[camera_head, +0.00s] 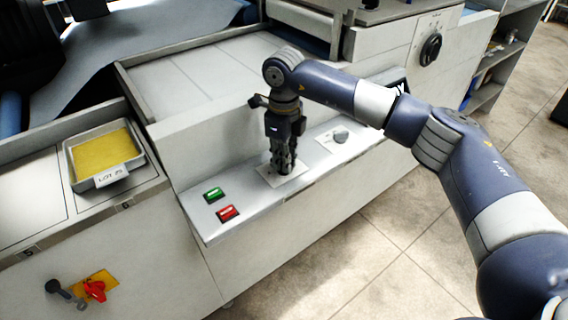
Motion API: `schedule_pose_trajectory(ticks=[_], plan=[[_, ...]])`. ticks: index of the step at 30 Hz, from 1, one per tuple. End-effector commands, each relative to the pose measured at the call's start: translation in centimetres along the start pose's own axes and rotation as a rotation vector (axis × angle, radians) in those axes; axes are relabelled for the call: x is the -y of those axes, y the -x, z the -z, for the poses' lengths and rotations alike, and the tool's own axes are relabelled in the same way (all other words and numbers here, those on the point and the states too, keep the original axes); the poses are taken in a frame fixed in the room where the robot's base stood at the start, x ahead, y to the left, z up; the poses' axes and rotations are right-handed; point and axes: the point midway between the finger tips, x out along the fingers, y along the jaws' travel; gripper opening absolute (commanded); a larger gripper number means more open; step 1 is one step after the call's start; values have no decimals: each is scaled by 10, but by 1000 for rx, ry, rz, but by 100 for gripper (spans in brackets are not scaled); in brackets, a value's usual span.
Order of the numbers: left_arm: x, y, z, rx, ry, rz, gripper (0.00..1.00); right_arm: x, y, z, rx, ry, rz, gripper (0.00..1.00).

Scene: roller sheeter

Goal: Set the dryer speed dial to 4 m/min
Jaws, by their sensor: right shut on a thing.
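My right gripper (282,168) points straight down at the sloping control ledge. Its fingers are shut on a dial, at a pale label plate (292,178) on the ledge. The fingers hide the dial, so I cannot read its pointer or setting. A second dial, a grey knob (340,135) on its own pale plate, sits to the right on the same ledge, apart from the gripper. The label print is too small to read, so I cannot tell from it which dial is the dryer speed. My left gripper is not in view.
A green button (213,194) and a red button (228,213) lie left of the gripper. A tray (74,178) of yellow material stands further left. A black rotary knob (431,48) is at upper right. The floor in front is clear.

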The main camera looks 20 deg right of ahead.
Motion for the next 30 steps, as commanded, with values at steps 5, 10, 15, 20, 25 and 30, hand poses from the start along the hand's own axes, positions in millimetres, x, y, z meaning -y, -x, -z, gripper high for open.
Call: schedule_pose_trajectory(ticks=[5, 10, 15, 20, 25, 30], plan=[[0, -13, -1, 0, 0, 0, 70, 1, 0, -1, 4, 167, 4, 0], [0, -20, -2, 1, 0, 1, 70, 1, 0, -1, 3, 327, 5, 0], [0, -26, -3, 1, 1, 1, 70, 1, 1, -1, 4, 476, 5, 0], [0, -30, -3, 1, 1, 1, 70, 1, 1, -1, 4, 594, 5, 0], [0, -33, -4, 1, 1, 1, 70, 1, 2, -1, 4, 687, 5, 0], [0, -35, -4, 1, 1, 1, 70, 1, 2, -1, 5, 745, 5, 0]])
